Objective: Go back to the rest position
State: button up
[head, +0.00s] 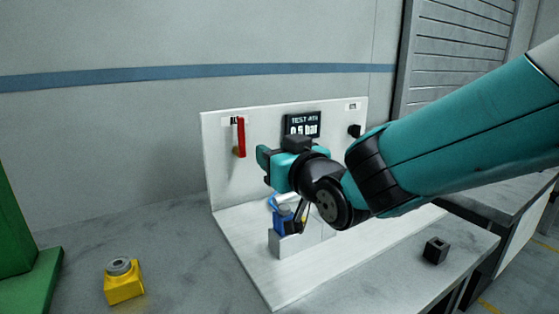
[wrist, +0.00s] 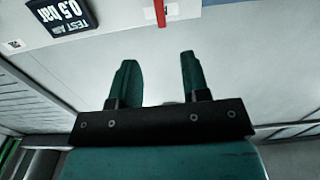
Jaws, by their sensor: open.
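My gripper (wrist: 157,78) is open and empty in the wrist view, its two teal fingers apart with only the pale wall between and beyond them. In the head view my teal arm reaches in from the right, and the gripper end (head: 264,165) is in front of the white panel, above the small white block. Part of the panel and of the things on the block is hidden behind the arm.
A white panel (head: 222,172) carries a red lever (head: 241,137), a display (head: 302,124) and a black knob (head: 354,131). A blue part (head: 281,221) is on a white block (head: 285,246). A yellow block (head: 123,288) and a black block (head: 435,250) sit on the grey table.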

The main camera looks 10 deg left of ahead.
jog(key=shift+s+d, duration=0.35)
jog(key=s+d+r+m+g+h+p, duration=0.1)
jog(key=s+d+g+h+p, duration=0.15)
jog(key=d, duration=0.45)
jog(key=s+d+r+m+g+h+p, duration=0.1)
jog(key=s+d+g+h+p, duration=0.1)
jog(key=s+d+g+p, duration=0.3)
jog(key=s+d+g+h+p, duration=0.3)
jog(key=s+d+g, duration=0.2)
jog(key=s+d, duration=0.9)
jog(key=s, duration=0.3)
jog(key=shift+s+g, duration=0.25)
jog(key=shift+g, duration=0.1)
jog(key=shift+r+h, duration=0.15)
jog(key=shift+h, duration=0.1)
jog(key=shift+c, duration=0.4)
